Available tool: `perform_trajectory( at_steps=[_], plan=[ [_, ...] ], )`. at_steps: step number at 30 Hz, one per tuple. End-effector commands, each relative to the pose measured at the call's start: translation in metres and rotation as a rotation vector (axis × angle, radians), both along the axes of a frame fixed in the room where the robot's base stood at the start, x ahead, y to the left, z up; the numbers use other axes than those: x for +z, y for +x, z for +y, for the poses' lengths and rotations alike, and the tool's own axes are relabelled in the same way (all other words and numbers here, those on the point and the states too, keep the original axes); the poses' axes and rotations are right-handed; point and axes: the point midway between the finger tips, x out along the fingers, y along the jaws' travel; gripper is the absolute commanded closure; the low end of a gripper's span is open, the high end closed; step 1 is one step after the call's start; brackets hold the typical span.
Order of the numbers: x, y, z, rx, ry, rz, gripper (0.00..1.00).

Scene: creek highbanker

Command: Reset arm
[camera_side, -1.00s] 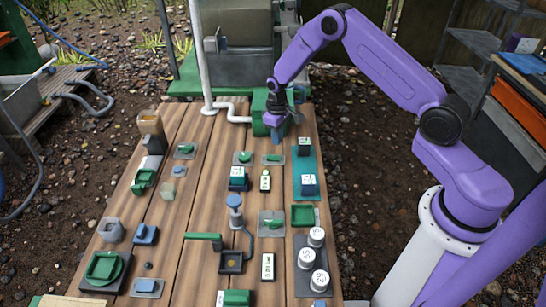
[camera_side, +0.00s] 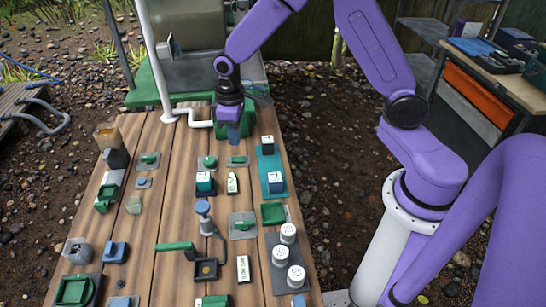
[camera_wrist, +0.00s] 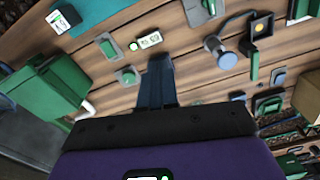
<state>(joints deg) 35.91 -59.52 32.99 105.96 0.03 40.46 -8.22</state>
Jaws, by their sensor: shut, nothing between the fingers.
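My gripper (camera_side: 233,138) is above the far end of the wooden table (camera_side: 165,215) in the side view, its blue fingers pointing down and together. They hold nothing. The fingers overlap the front of a green box (camera_side: 222,121) at the table's far edge, and I cannot tell the gap between them. In the wrist view my gripper (camera_wrist: 158,68) shows its closed blue fingers over bare planks. The green box (camera_wrist: 55,92) is to their left there.
A teal strip (camera_side: 262,160) with two small blocks lies right of my gripper. Small green switches (camera_side: 236,160) are just in front. A blue-topped post (camera_side: 203,208) stands mid-table. Three white-capped cylinders (camera_side: 288,233) stand on a dark plate at the right. A white pipe (camera_side: 154,60) rises behind.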

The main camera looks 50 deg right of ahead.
Motion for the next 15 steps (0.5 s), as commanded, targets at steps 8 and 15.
perform_trajectory(
  at_steps=[8,15],
  plan=[
    [0.066,-0.114,0.031,0.208,0.007,-0.010,1.00],
    [0.097,-0.214,0.018,0.383,0.013,-0.014,1.00]
  ],
)
